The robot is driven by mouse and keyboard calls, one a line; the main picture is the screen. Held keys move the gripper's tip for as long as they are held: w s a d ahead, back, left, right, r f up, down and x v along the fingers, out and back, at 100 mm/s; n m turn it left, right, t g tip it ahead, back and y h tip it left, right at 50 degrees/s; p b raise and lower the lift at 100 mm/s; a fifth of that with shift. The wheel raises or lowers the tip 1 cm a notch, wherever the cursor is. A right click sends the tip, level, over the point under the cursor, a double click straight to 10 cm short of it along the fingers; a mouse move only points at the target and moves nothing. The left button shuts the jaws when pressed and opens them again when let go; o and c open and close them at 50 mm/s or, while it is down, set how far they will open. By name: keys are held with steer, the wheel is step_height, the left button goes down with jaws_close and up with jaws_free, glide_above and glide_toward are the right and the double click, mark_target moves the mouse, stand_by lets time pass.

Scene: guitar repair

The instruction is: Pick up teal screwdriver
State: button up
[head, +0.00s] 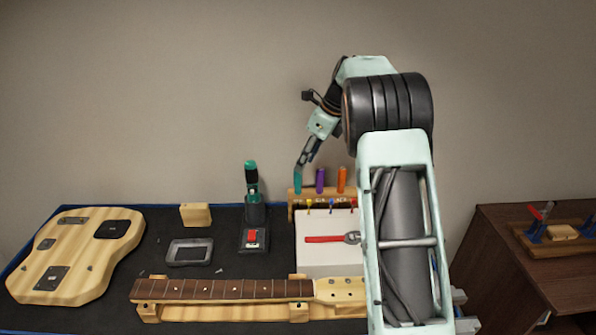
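The teal screwdriver (298,183) stands upright at the left end of a wooden rack (291,206), with its handle showing above the rack. My gripper (301,163) reaches down from the upper right, and its fingertips are at the top of the teal handle. The fingers are seen from the side and are small, so I cannot tell whether they are apart or closed on the handle. The screwdriver's shaft is not visible.
A purple handle (320,180) and an orange handle (342,180) stand close to the right in the same rack. A green-and-black cordless tool (252,190) stands to the left. A guitar neck (220,290) lies in front, with a guitar body (75,250) at far left.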

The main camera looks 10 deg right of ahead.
glide_toward(293, 191)
steer(key=shift+w+a+f, duration=0.35)
steer(key=shift+a+f, duration=0.15)
steer(key=shift+a, duration=0.15)
steer(key=p+x, duration=0.1)
steer(key=x, duration=0.4)
steer(key=shift+w+a+p, duration=0.1)
steer(key=shift+w+p, duration=0.05)
steer(key=shift+p, duration=0.2)
jaws_close()
